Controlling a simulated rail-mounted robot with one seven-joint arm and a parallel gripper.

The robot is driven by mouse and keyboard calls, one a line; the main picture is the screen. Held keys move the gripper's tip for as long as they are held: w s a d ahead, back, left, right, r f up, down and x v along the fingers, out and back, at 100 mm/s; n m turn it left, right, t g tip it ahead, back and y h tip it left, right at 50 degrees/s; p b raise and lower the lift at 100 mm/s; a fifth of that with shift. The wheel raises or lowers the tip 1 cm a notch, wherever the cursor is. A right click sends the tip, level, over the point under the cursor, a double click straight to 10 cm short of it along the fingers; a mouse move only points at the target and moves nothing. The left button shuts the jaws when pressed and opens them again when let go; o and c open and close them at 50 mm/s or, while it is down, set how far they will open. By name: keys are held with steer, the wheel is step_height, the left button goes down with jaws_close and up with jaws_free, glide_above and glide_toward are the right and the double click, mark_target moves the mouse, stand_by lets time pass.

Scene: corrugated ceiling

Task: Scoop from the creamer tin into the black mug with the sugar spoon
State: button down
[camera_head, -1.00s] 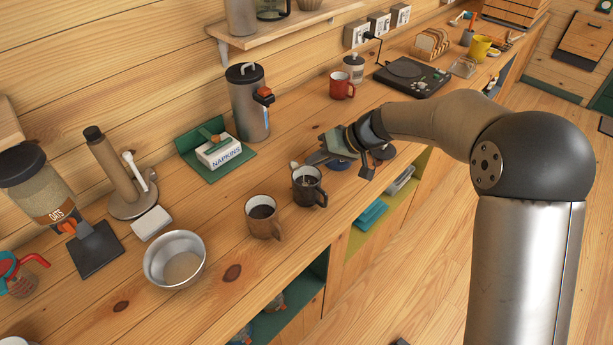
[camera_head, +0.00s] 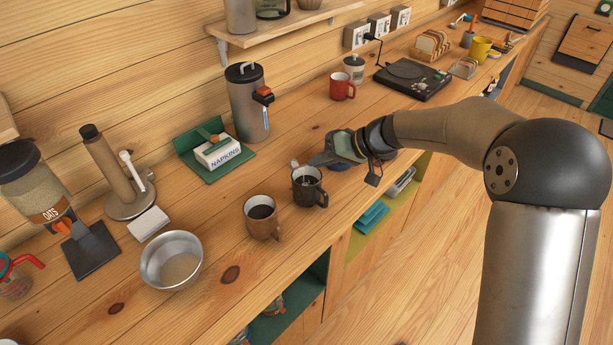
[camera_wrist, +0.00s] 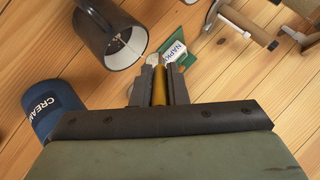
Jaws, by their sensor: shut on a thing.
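My gripper (camera_wrist: 160,88) is shut on the sugar spoon, whose brass-coloured handle (camera_wrist: 158,92) lies between the fingers in the wrist view. A pale end (camera_wrist: 152,60) shows just past the fingertips, close to the rim of the black mug (camera_wrist: 112,35). In the head view the black mug (camera_head: 308,193) stands upright, and my gripper (camera_head: 318,160) is at its far right side. A pale tip (camera_head: 294,163) shows at the mug's back rim; I cannot tell whether it is over the opening. The blue creamer tin (camera_wrist: 55,108) is left of my gripper in the wrist view and mostly hidden (camera_head: 340,166) in the head view.
A brown mug (camera_head: 262,222) stands left of the black mug, with a metal bowl (camera_head: 171,262) farther left. The napkin box (camera_head: 218,153) and grey dispenser (camera_head: 246,110) stand behind. A red mug (camera_head: 342,88) is farther back. The counter's front edge is close by.

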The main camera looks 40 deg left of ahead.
steer(key=shift+w+d+f+g+y+b, duration=0.2)
steer(key=shift+d+f+g+y+b, duration=0.15)
steer(key=shift+f+y+b, duration=0.4)
steer(key=shift+w+d+f+g+y+b, duration=0.2)
steer(key=shift+d+f+y+b, duration=0.25)
steer(key=shift+y+b, duration=0.5)
stand_by(1.1)
steer(key=shift+d+f+b, duration=0.15)
steer(key=shift+b, duration=0.55)
steer(key=shift+w+d+f+g+y+b, duration=0.3)
steer(key=shift+d+f+y+b, duration=0.3)
steer(key=shift+b, duration=1.9)
steer(key=shift+d+f+g+y+b, duration=0.25)
steer(key=shift+f+y+b, duration=0.5)
steer(key=shift+b, duration=2.1)
steer(key=shift+f+g+y+b, duration=0.4)
steer(key=shift+y+b, duration=0.55)
steer(key=shift+b, duration=1.9)
steer(key=shift+y+b, duration=0.7)
steer(key=shift+b, duration=0.95)
